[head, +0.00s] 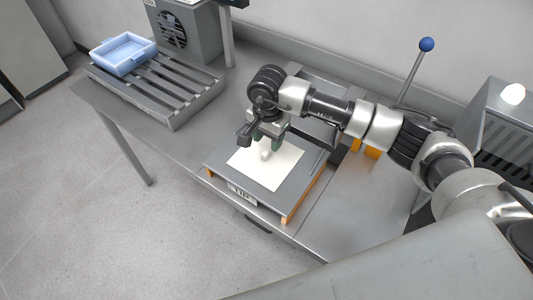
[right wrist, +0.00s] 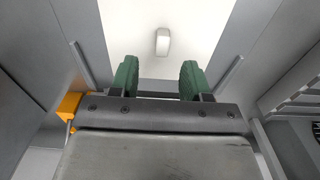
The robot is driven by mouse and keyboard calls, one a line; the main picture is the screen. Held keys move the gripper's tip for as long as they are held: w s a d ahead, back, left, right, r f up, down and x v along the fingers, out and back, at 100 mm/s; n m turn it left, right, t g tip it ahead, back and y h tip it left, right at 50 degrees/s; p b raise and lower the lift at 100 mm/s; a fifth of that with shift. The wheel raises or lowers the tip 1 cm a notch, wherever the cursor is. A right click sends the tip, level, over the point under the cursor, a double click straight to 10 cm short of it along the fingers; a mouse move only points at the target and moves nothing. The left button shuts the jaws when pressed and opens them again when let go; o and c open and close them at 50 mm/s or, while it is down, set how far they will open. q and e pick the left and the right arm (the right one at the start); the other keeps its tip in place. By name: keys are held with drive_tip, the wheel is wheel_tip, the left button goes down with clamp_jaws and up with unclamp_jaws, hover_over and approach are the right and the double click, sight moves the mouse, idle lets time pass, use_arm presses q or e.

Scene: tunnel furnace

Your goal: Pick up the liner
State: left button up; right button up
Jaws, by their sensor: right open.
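The liner looks like a thin cream-white square sheet (head: 284,168) lying flat on a grey plate (head: 222,160) of the bench station. A small pale upright tab stands near the sheet's middle; it also shows in the right wrist view as a small block (right wrist: 162,42) on the white sheet (right wrist: 205,30). My right gripper (head: 266,143) is over the sheet, pointing down, with its green fingers apart. In the right wrist view the fingers (right wrist: 158,78) are spread, with nothing between them, and the tab appears beyond their tips, roughly centred. My left gripper is not in view.
A slatted metal rack (head: 165,95) with a light blue tray (head: 124,53) stands at left. A grey box with a fan (head: 185,30) is behind it. A lever with a blue knob (head: 426,45) rises at right. Orange parts edge the plate.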

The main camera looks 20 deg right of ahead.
sight(268, 148)
drive_tip(key=f+p, duration=0.1)
drive_tip(key=f, duration=0.1)
drive_tip(key=w+f+p, duration=0.1)
drive_tip(key=f, duration=0.1)
drive_tip(key=shift+d+f+p, duration=0.2)
drive_tip(key=shift+f+p, duration=0.05)
drive_tip(key=shift+p, duration=0.05)
drive_tip(key=shift+s+f, duration=0.1)
drive_tip(key=shift+f, duration=0.45)
drive_tip(key=shift+c, duration=0.8)
drive_tip(key=c, duration=0.5)
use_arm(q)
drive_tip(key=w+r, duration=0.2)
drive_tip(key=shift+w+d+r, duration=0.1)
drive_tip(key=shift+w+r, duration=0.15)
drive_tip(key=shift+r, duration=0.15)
use_arm(e)
clamp_jaws()
